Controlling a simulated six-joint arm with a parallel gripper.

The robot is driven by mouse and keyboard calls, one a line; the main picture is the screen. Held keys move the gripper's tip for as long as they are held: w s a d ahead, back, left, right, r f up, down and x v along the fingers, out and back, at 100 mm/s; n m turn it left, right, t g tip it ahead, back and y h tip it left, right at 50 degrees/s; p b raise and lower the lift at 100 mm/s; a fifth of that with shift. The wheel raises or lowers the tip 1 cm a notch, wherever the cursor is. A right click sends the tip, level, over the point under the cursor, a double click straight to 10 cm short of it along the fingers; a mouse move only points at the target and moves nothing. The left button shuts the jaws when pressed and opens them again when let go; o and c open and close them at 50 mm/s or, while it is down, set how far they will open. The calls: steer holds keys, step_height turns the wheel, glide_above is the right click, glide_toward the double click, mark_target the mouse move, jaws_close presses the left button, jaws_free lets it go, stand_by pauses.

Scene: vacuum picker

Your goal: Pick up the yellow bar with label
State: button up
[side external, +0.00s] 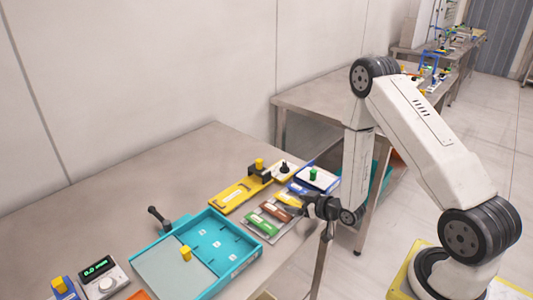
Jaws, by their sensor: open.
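A yellow bar (286,199) lies in a row of coloured bars near the table's right edge, between a brown bar (275,211) and a blue bar (297,188). Its label is too small to make out clearly. My gripper (298,209) is open, low at the right end of the row, close to the yellow and brown bars. Its dark fingers point left, and I cannot tell whether they touch a bar. Part of the row's right end is hidden behind the gripper.
A green bar (259,226) lies at the row's front. A larger yellow fixture (238,196) is left of the row. A teal tray (214,272) with a yellow block (186,254) stands in front. Small fixtures crowd the back; the table's left part (100,215) is bare.

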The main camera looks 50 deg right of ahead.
mark_target(298, 205)
stand_by(0.4)
jaws_close()
steer(key=shift+r, duration=0.1)
step_height(298, 205, up, 10)
stand_by(1.1)
steer(key=shift+a, duration=0.1)
stand_by(0.5)
